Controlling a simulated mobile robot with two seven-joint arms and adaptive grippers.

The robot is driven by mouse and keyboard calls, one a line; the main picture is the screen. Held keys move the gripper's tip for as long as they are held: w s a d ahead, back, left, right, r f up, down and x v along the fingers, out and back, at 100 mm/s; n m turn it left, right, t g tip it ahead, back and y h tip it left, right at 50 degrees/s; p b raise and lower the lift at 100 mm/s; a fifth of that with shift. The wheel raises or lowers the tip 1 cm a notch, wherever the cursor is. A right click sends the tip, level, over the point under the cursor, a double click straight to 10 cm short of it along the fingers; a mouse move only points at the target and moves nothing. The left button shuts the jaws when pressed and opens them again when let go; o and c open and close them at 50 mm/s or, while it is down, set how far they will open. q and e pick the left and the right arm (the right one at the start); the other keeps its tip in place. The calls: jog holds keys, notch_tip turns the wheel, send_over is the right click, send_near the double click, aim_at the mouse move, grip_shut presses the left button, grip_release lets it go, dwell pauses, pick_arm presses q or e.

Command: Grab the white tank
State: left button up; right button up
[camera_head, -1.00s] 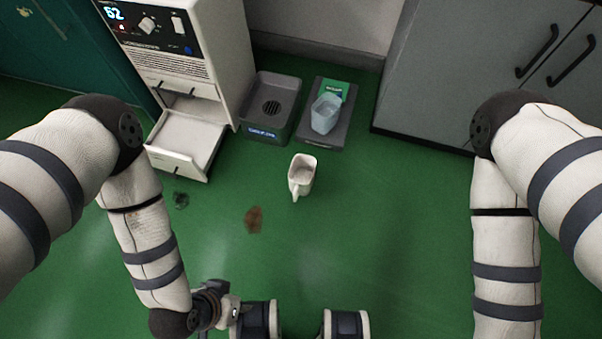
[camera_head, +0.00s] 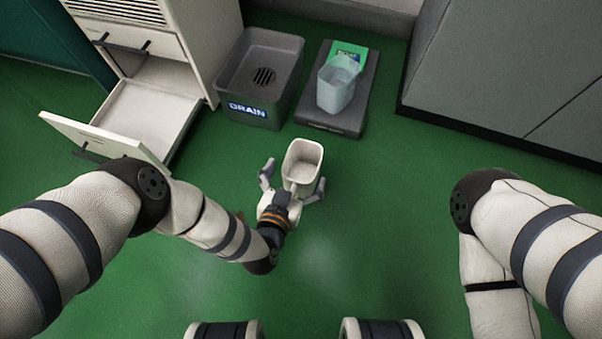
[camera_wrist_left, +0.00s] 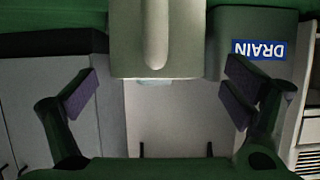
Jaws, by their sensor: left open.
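The white tank (camera_head: 304,165) is an open-topped container standing upright on the green floor, near the middle of the head view. My left gripper (camera_head: 294,183) is open at its near side, with one finger to the left of the tank and the other at its right. In the left wrist view the tank (camera_wrist_left: 185,40) fills the top middle, its handle pointing between the spread fingers of my left gripper (camera_wrist_left: 165,95). I cannot tell whether either finger touches it. My right gripper is outside the views; only my right arm shows.
A grey drain bin (camera_head: 262,75) stands behind the tank. A dark tray (camera_head: 345,115) beside it holds a translucent bluish cup (camera_head: 338,84) and a green packet (camera_head: 350,50). A white machine's drawer (camera_head: 145,118) is pulled out at the left. Grey cabinets (camera_head: 500,75) stand right. Floor at right is clear.

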pick_arm(q)
jog(key=b+x, duration=0.2)
jog(key=x, duration=0.1)
jog(key=shift+w+d+f, duration=0.15)
jog(key=shift+w+d, duration=0.05)
jog(key=shift+w, duration=0.1)
jog(key=c, duration=1.7)
